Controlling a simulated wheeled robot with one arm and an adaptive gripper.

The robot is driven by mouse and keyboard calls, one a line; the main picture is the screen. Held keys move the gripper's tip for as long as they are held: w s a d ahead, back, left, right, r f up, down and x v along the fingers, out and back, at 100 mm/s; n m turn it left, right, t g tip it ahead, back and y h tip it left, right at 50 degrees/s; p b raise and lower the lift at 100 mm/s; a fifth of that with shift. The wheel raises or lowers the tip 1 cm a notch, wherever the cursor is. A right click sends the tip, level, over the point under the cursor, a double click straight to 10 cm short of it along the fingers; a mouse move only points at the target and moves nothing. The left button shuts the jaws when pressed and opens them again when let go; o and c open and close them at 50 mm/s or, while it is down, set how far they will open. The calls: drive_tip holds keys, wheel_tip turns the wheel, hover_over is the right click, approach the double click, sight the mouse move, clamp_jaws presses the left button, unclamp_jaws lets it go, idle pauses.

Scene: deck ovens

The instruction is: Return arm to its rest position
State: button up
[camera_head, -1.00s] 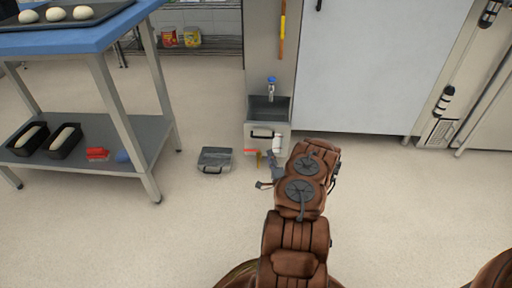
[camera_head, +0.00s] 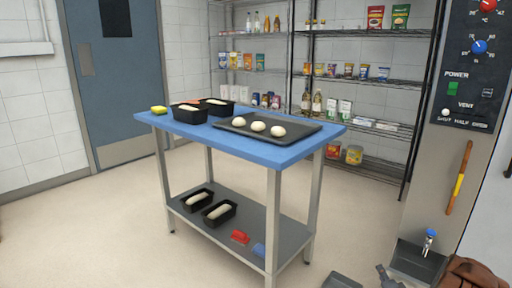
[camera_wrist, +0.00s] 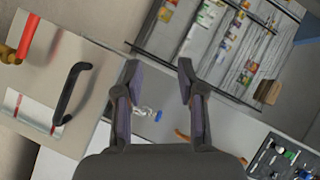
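My brown arm (camera_head: 468,274) shows only at the lower right corner of the head view. A dark grey part of my gripper shows at the bottom edge beside it; most of the gripper is out of that picture. In the wrist view my gripper (camera_wrist: 158,74) has its two fingers well apart with nothing between them. The tap (camera_wrist: 157,116) with a blue knob shows beyond the fingers, and I see no contact with it.
A blue-topped table (camera_head: 290,153) holds a dark tray (camera_head: 293,139) with dough balls and black loaf tins (camera_head: 190,115). Wire shelves (camera_head: 372,80) stand behind. A control panel (camera_head: 474,60) and a sink (camera_head: 411,261) are at the right. Floor (camera_head: 115,225) is clear left of the table.

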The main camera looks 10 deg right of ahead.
drive_tip(key=w+a+r+n+g+y+p, duration=0.1)
drive_tip(key=a+r+n+g+p, duration=0.1)
drive_tip(key=a+r+p, duration=0.45)
drive_tip(key=w+a+r+n+g+y+p, duration=0.1)
drive_tip(key=w+a+r+n+g, duration=0.2)
drive_tip(key=r, duration=0.7)
drive_tip(key=s+a+r+n+g+y+p, duration=0.1)
drive_tip(key=s+a+r+n+p, duration=0.15)
drive_tip(key=s+a+r, duration=0.35)
drive_tip(key=s+a+r+n+g+p, duration=0.1)
drive_tip(key=a+r+g+p, duration=0.1)
drive_tip(key=a+r+p, duration=0.4)
drive_tip(key=s+a+r+n+g+p, duration=0.2)
drive_tip(key=s+a+r, duration=0.4)
drive_tip(key=s+r, duration=0.3)
drive_tip(key=s+a+r+n+g+y+p, duration=0.1)
drive_tip(key=s+a+r+n+g+p, duration=0.2)
drive_tip(key=s, duration=1.4)
drive_tip(key=s+a+r+n+g+p, duration=0.2)
drive_tip(key=s+a+r+p, duration=0.6)
drive_tip(key=s+r, duration=0.5)
wheel_tip(320, 180, up, 4)
drive_tip(key=shift+a+r+n+g+y+p, duration=0.2)
drive_tip(key=shift+a+n+g+y+p, duration=0.15)
drive_tip(key=shift+a+g, duration=0.6)
